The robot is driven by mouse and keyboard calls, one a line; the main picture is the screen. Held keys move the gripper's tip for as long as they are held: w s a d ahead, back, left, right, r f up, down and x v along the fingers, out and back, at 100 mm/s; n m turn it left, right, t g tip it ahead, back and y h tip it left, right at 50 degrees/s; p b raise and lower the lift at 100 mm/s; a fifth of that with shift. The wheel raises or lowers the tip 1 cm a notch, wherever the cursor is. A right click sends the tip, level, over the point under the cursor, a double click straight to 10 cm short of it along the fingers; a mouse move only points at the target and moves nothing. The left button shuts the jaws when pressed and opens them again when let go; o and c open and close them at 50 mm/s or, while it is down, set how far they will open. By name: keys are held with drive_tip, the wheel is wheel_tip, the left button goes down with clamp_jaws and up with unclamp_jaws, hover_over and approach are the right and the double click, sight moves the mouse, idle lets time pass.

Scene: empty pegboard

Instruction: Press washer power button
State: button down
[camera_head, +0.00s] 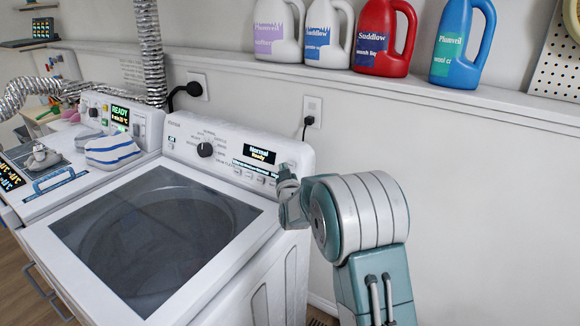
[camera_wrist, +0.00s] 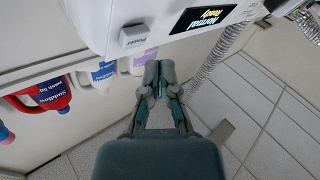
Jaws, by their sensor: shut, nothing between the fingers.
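The white washer (camera_head: 262,255) stands at the left in the head view, with a dark glass lid and a raised control panel (camera_head: 185,150). Its display (camera_head: 259,154) reads "Normal Ready". In the wrist view the display (camera_wrist: 203,17) is at the top, and the square white button marked Power (camera_wrist: 133,37) sticks out beside it. My gripper (camera_wrist: 160,72) is shut and empty. In that picture its fingertips are below and right of the button, apart from it; the depth gap is unclear. In the head view my gripper (camera_head: 284,175) is at the panel's right end and hides the button.
A second machine with a READY display (camera_head: 120,115) stands left of the washer, with a striped cloth (camera_head: 112,151) on it. Several detergent bottles (camera_head: 384,38) stand on a wall ledge (camera_head: 440,88).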

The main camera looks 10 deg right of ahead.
drive_tip(key=shift+s+a+r, duration=0.3)
drive_tip(key=shift+s+a, duration=0.45)
drive_tip(key=shift+s+a+r, duration=0.3)
drive_tip(key=shift+s+a, duration=0.4)
drive_tip(key=shift+a, duration=0.05)
drive_tip(key=s+r+g+y, duration=0.1)
drive_tip(key=s+r+g, duration=0.2)
drive_tip(key=s, duration=0.6)
drive_tip(key=s+r+g+y, duration=0.1)
drive_tip(key=s+r+g, duration=0.25)
drive_tip(key=s, duration=0.45)
drive_tip(key=s+d+f+m+g, duration=0.1)
drive_tip(key=s+f+g, duration=0.1)
drive_tip(key=s, duration=1.1)
drive_tip(key=s+d+f+m+g, duration=0.1)
drive_tip(key=s+g, duration=0.3)
drive_tip(key=s, duration=1)
drive_tip(key=shift+s+f+g+h, duration=0.3)
drive_tip(key=shift+f+g, duration=0.05)
drive_tip(key=shift+f, duration=0.2)
